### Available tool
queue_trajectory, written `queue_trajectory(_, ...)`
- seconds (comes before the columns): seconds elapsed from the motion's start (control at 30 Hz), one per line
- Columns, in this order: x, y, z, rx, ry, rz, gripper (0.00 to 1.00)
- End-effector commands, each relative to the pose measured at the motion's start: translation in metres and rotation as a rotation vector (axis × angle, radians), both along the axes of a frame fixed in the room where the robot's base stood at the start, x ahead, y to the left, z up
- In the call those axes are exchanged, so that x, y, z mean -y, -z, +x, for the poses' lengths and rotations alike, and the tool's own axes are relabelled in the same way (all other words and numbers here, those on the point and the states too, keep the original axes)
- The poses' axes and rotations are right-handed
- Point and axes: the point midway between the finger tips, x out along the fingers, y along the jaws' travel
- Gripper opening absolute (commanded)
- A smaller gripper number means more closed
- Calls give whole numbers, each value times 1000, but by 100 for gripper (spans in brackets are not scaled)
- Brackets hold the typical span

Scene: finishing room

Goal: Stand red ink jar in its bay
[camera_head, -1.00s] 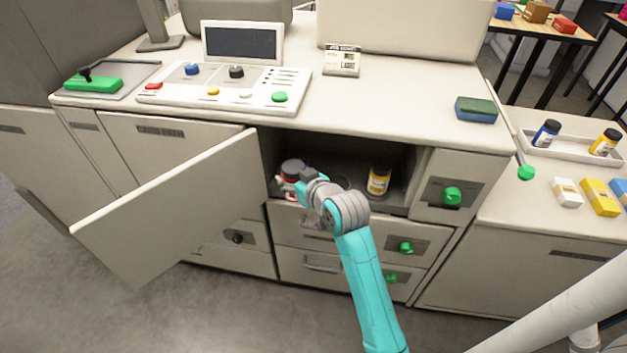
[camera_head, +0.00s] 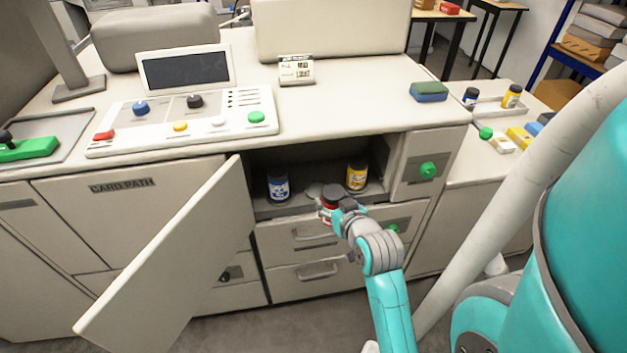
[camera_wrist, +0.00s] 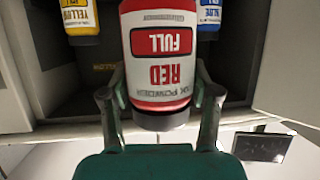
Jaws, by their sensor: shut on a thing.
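The red ink jar (camera_head: 329,204), with a dark cap and a red label reading "RED FULL", is held upright in my gripper (camera_head: 341,208). It fills the middle of the wrist view (camera_wrist: 162,50), with a finger on each side. The jar is at the front of the open compartment (camera_head: 264,208), in front of the gap between the blue jar (camera_head: 278,188) and the yellow jar (camera_head: 356,177). I cannot tell whether the jar touches the shelf.
The compartment's door (camera_head: 165,255) stands open to the left. A control panel (camera_head: 185,122), a sign (camera_head: 296,70) and a sponge (camera_head: 429,91) are on the counter above. Drawers lie below, and a green-knobbed panel (camera_head: 427,169) is right of the opening.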

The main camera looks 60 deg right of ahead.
Motion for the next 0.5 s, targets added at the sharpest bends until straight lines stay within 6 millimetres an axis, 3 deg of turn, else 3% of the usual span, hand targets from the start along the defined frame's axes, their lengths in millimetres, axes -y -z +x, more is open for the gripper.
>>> queue_trajectory(0.5, 79, -2, 68, 2, -1, -2, 11)
